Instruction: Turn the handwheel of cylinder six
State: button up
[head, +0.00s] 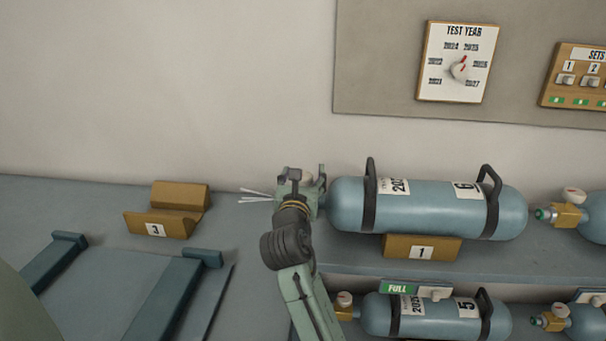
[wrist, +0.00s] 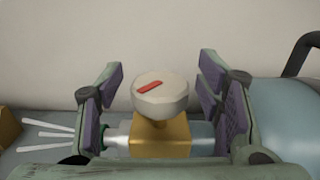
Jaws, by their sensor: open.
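Cylinder six (head: 425,212), blue-grey with two dark hoops and a "6" label, lies on its side on cradle 1 (head: 398,246) in the head view. Its valve end points left. In the wrist view its white handwheel (wrist: 158,101) with a red mark sits on top of a brass valve body (wrist: 160,140). The red mark slants up to the right. My gripper (head: 307,176) is open at the valve end. In the wrist view its fingers (wrist: 160,82) stand on both sides of the handwheel, with a gap each side. My gripper mostly hides the valve in the head view.
Pale streaks (head: 258,195) fan out left of the valve. Empty cradle 3 (head: 172,222) stands left on the bench. Cylinder five (head: 435,318) lies on a lower shelf. Another cylinder (head: 592,217) is close at right. A test-year dial (head: 458,68) hangs on the wall.

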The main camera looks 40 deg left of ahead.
jog(key=shift+c, duration=0.2)
jog(key=c, duration=1.1)
jog(key=shift+c, duration=0.2)
jog(key=shift+d+n+y, duration=0.1)
jog(key=shift+n+y, duration=0.2)
jog(key=shift+y, duration=0.1)
jog(key=shift+w+n+g+y+b, duration=0.1)
jog(key=shift+n+g+y+b, duration=0.2)
jog(key=shift+n+g+y, duration=0.3)
jog(key=shift+f+n+g+y+b, duration=0.2)
jog(key=shift+n+g+y+b, duration=0.7)
jog(key=shift+g+y+b, duration=0.3)
jog(key=n+g+y+b, duration=0.1)
jog(key=g+b, duration=0.1)
jog(key=shift+n+b, duration=0.3)
jog(key=shift+n, duration=0.1)
jog(key=shift+r+n+g+y+b, duration=0.1)
jog(key=shift+n+g+y+b, duration=0.3)
jog(key=shift+g+y+b, duration=0.25)
